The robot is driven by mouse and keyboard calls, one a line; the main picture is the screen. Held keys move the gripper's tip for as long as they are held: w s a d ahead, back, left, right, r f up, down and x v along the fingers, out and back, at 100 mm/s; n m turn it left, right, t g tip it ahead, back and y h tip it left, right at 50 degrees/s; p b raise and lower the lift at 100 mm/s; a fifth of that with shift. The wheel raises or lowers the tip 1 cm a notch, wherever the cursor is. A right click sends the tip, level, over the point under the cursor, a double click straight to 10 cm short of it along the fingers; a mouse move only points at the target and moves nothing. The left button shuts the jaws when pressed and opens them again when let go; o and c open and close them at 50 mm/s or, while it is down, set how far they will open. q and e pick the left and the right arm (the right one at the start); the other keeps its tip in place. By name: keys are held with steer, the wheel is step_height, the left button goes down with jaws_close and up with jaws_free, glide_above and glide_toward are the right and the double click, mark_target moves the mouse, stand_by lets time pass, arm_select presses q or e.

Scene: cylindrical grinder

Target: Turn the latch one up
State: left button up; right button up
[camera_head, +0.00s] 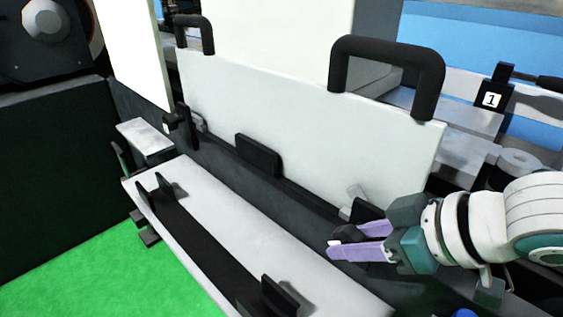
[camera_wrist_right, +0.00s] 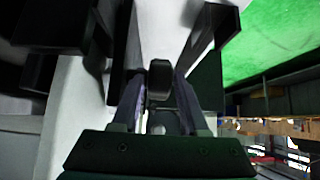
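A white panel (camera_head: 300,110) with two black handles stands upright in the head view. At its lower right, a black latch knob (camera_head: 349,234) is partly hidden by my right gripper (camera_head: 338,247), which has purple fingers. In the right wrist view, the dark rounded knob (camera_wrist_right: 160,76) lies between the two fingertips of that gripper (camera_wrist_right: 160,85). The fingers stand apart on either side of it, and I see no clear contact. A black block marked "1" (camera_head: 492,99), with a dark lever, is at upper right, apart from the gripper. My left gripper is out of view.
A pale ledge (camera_head: 220,220) with a black strip and upright black stops runs below the panel. Another black latch (camera_head: 180,128) is at the panel's lower left. A black block (camera_head: 258,155) stands between. Green floor (camera_head: 100,275) is clear at lower left.

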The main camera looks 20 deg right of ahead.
steer(key=p+v, duration=0.3)
steer(key=v, duration=0.7)
stand_by(0.5)
